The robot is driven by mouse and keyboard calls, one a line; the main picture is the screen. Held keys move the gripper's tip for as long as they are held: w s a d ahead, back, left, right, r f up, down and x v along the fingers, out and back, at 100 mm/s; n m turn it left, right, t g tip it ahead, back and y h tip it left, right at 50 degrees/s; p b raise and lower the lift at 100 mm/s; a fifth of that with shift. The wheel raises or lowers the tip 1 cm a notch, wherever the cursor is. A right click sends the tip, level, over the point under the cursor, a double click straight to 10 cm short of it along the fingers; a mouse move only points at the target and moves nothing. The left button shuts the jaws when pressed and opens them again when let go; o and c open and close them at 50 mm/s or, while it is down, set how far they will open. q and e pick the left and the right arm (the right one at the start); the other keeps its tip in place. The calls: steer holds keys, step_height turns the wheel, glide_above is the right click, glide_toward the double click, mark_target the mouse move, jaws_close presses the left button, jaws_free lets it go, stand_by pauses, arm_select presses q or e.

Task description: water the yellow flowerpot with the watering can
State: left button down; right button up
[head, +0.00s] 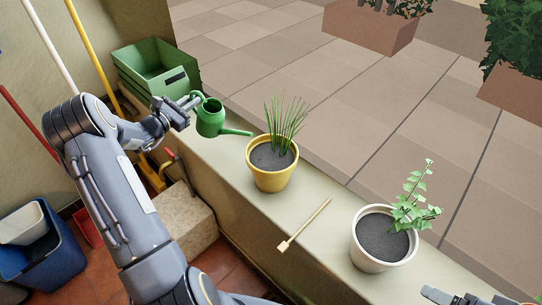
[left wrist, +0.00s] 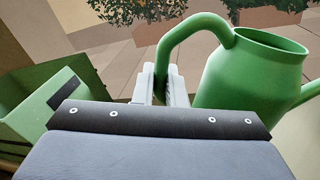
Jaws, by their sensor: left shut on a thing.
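The green watering can (head: 210,119) is at the left part of the ledge, close to the green crates. My left gripper (head: 190,101) is shut on its handle; the left wrist view shows the fingers (left wrist: 165,85) around the handle of the can (left wrist: 250,75). The can looks near upright, and its spout points right, with the tip close to the left rim of the yellow flowerpot (head: 272,178). The pot stands upright on the ledge and holds dark soil and tall grass-like leaves. My right gripper (head: 460,298) shows only in part at the bottom right edge.
A white pot (head: 372,262) with a leafy plant stands to the right on the ledge (head: 325,190). A small wooden tool (head: 303,226) lies between the pots. Green crates (head: 150,72) are behind my left gripper. A blue bin (head: 40,255) stands on the floor at left.

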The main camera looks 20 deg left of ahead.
arm_select(q)
steer(key=shift+d+r, duration=0.2)
steer(key=shift+r, duration=0.1)
steer(key=shift+w+a+f+n+b, duration=0.1)
steer(key=shift+a+f+n+b, duration=0.45)
steer(key=shift+f, duration=0.85)
steer(key=shift+w+a+f+n+b, duration=0.1)
steer(key=shift+a+f+n+b, duration=0.5)
steer(key=shift+f, duration=0.85)
steer(key=shift+a+f+n+b, duration=0.25)
steer(key=shift+f+n+b, duration=0.35)
steer(key=shift+f, duration=0.8)
